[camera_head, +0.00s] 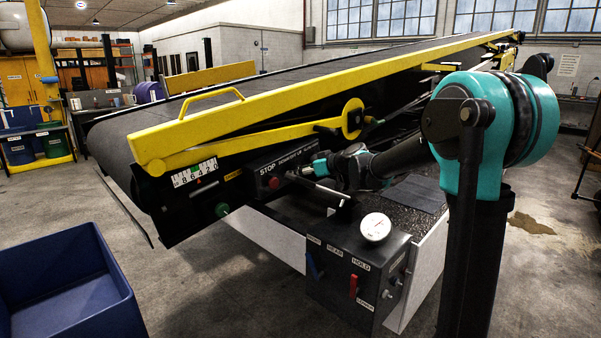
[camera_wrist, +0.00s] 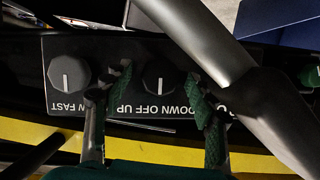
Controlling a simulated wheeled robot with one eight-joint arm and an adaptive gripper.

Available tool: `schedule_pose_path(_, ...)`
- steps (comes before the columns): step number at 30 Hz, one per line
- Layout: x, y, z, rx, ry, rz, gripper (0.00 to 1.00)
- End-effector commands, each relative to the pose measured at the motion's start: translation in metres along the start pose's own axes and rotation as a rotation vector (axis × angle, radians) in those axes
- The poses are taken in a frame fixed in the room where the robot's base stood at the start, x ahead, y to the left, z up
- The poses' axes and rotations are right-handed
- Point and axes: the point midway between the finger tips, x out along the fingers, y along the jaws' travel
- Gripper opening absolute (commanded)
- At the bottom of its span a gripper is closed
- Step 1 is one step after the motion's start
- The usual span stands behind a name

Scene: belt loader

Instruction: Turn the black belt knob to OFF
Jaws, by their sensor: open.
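The black belt knob (camera_wrist: 160,82) shows in the wrist view on a dark panel (camera_wrist: 135,120), beside the upside-down words DOWN OFF UP. Its white mark stands roughly upright in the picture, in line with the OFF word. My gripper (camera_wrist: 158,76) is open, with one green-padded finger on each side of this knob. Gaps show between the pads and the knob, though depth contact is hard to judge. In the head view my gripper (camera_head: 322,168) is at the control panel on the conveyor's side and hides the knob.
A red stop button (camera_head: 273,183) is left of my gripper in the head view. A grey box with levers (camera_head: 355,265) stands below. The yellow side rail (camera_head: 300,97) runs above; a blue bin (camera_head: 70,290) is at front left.

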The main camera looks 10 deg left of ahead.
Motion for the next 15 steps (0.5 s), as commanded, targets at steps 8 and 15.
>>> schedule_pose_path(8, -0.043, 0.001, 0.0, 0.002, 0.0, 0.003, 0.58)
schedule_pose_path(15, -0.089, 0.001, 0.0, 0.002, 0.001, 0.003, 0.58)
